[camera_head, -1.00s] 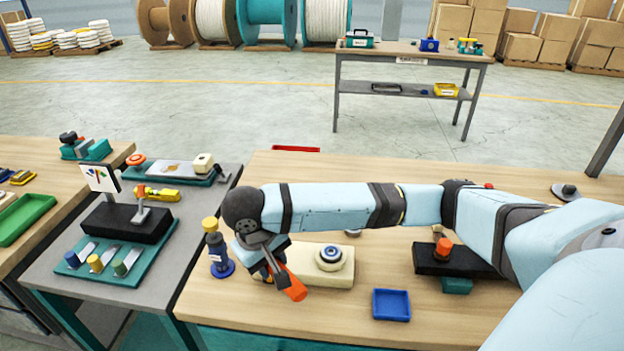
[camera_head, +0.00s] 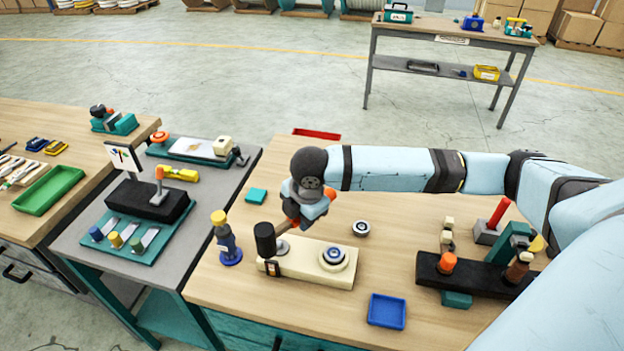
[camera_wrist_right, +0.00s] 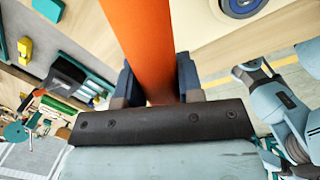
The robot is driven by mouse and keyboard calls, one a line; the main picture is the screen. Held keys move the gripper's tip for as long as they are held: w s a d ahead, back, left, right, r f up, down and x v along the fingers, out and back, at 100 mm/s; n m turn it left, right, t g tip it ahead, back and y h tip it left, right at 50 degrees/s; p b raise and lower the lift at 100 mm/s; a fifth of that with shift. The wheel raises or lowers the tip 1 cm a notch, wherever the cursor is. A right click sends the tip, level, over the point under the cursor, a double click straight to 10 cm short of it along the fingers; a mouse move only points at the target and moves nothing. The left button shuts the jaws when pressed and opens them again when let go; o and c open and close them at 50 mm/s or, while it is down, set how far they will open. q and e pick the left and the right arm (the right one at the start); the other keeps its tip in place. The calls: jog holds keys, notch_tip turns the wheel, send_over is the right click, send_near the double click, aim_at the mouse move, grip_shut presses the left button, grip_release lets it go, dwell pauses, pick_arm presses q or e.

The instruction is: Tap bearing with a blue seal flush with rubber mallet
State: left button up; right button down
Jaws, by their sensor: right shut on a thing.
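My right gripper (camera_head: 305,208) is shut on the rubber mallet's orange handle (camera_wrist_right: 145,45). The mallet's black head (camera_head: 265,240) hangs at the left end of a cream block (camera_head: 305,268); I cannot tell whether it touches the block. The bearing with a blue seal (camera_head: 333,255) sits on the right part of this block, to the right of the mallet head. It also shows in part at the top of the right wrist view (camera_wrist_right: 240,5). How deep it sits is not clear. My left gripper is not in view.
A loose bearing (camera_head: 361,228) lies behind the block. A black stand (camera_head: 470,277) is at the right. A teal piece (camera_head: 256,196) lies behind the bottle.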

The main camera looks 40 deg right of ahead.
jog(key=d+r+n+p, duration=0.1)
jog(key=n, duration=0.2)
jog(key=w+d+n+y+p, duration=0.1)
jog(key=n, duration=0.2)
jog(key=r+n+p, duration=0.1)
jog(key=n, duration=0.1)
jog(key=shift+w+d+r+n+g, duration=0.25)
jog(key=shift+d+r+n+g, duration=0.05)
jog(key=shift+d+n+g, duration=0.1)
jog(key=n, duration=0.2)
jog(key=d+n+p, duration=0.1)
jog(key=shift+w+r+n+g+y, duration=0.3)
jog(key=shift+r, duration=0.1)
jog(key=shift+w+d+r+n+g+p, duration=0.15)
jog(key=shift+d+n, duration=0.1)
jog(key=shift+n, duration=0.5)
jog(key=shift+w+d+n+g+p, duration=0.15)
jog(key=shift+d+n, duration=0.1)
jog(key=shift+n, duration=0.5)
jog(key=shift+s, duration=0.1)
jog(key=shift+f+b, duration=0.6)
jog(key=shift+f, duration=1.9)
